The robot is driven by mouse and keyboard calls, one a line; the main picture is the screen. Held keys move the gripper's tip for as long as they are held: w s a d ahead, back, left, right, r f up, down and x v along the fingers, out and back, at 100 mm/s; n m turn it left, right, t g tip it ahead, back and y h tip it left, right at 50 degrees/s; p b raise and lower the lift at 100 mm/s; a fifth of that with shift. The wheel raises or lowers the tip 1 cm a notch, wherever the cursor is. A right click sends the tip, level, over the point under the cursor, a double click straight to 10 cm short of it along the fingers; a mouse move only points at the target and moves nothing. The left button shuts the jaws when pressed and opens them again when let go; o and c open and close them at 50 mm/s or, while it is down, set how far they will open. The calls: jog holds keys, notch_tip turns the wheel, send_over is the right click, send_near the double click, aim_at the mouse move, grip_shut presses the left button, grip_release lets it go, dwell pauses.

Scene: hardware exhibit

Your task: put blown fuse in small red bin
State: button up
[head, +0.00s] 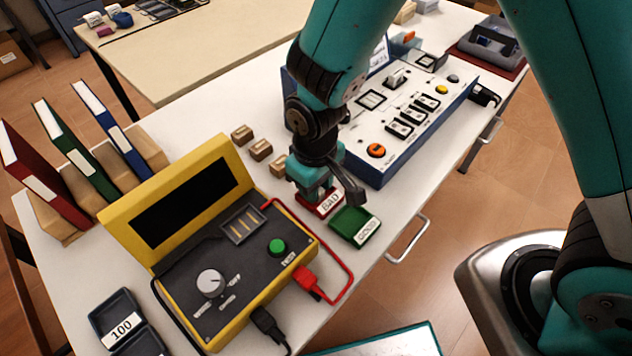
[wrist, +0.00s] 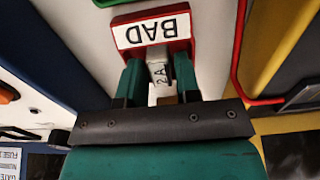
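The small red bin (head: 311,210) has a white "BAD" label and sits on the white table, left of a green bin. My gripper (head: 318,196) is low at this bin and hides part of it in the head view. In the wrist view the red bin (wrist: 186,48) is just ahead of the fingertips. My gripper (wrist: 159,72) has a small pale fuse (wrist: 159,74) marked "2A" between its two green fingers, which appear closed on it. The fuse lies at the bin's near edge in that view. I cannot tell whether it touches the bin.
The green "GOOD" bin (head: 352,228) stands close on the right. A yellow tester (head: 190,285) with red and black leads is on the left. A white and blue control panel (head: 385,140) stands behind. Several small brown blocks (head: 261,150) lie between them.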

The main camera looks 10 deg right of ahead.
notch_tip(320, 180, up, 11)
jog(key=s+d+r+y, duration=0.4)
jog(key=s+d+r, duration=0.2)
jog(key=s+r, duration=0.7)
jog(key=shift+d, duration=0.15)
dwell(1.0)
